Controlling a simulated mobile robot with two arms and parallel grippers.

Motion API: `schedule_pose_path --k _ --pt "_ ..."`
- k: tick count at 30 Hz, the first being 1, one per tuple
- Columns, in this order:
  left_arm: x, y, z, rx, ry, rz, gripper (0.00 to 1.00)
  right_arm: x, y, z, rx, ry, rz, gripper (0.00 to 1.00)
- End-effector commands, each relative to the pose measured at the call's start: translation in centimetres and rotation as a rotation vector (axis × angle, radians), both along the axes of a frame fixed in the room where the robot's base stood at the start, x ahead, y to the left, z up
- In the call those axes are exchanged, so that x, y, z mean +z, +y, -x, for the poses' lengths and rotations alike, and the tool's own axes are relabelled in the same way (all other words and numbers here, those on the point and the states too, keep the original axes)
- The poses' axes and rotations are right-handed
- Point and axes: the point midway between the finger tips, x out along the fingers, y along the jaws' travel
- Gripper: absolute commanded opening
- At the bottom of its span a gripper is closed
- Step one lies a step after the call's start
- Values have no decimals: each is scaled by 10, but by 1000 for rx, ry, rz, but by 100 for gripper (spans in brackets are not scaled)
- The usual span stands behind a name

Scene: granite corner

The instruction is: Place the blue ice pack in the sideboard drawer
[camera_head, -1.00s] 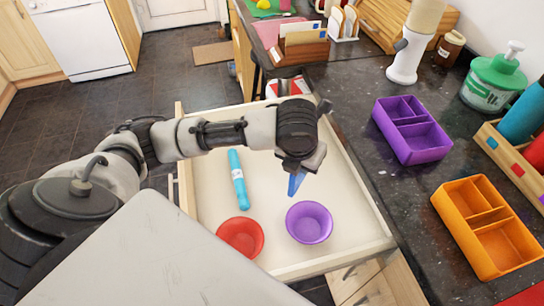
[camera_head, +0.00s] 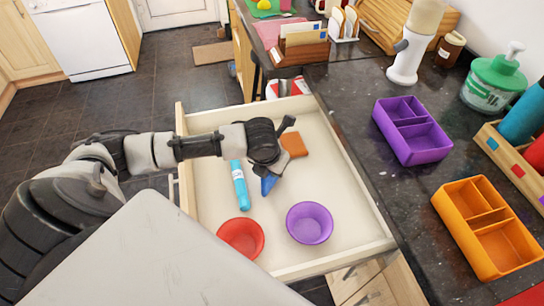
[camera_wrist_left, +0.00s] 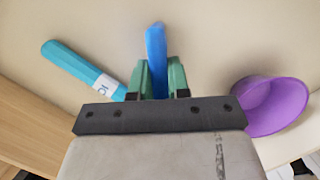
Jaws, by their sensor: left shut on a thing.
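The blue ice pack (camera_head: 269,185) is held by my left gripper (camera_head: 265,174), over the open drawer (camera_head: 335,190). In the left wrist view the ice pack (camera_wrist_left: 155,48) stands out between the green fingertips (camera_wrist_left: 159,78), which are shut on it. The drawer floor lies beneath it. I cannot tell whether the pack touches the floor. My right gripper is not in view.
In the drawer are a cyan tube (camera_head: 240,187), a red bowl (camera_head: 241,238), a purple bowl (camera_head: 309,222) and an orange-brown block (camera_head: 294,145). The dark counter (camera_head: 370,165) at right bears a purple tray (camera_head: 412,141) and an orange tray (camera_head: 480,231).

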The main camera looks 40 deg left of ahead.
Motion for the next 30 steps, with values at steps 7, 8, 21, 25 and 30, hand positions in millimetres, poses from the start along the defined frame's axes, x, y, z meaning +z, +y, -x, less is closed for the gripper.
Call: schedule_pose_path --k 7,8,21,25,30 --pt "-1 0 0 1 1 0 24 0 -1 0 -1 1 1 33" --pt "-1 0 0 1 1 0 29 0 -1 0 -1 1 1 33" --pt "4 0 1 1 -1 0 42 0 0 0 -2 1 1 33" --pt "22 0 5 1 -2 0 42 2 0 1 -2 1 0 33" --pt "58 -1 17 0 -3 -1 42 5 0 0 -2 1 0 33"
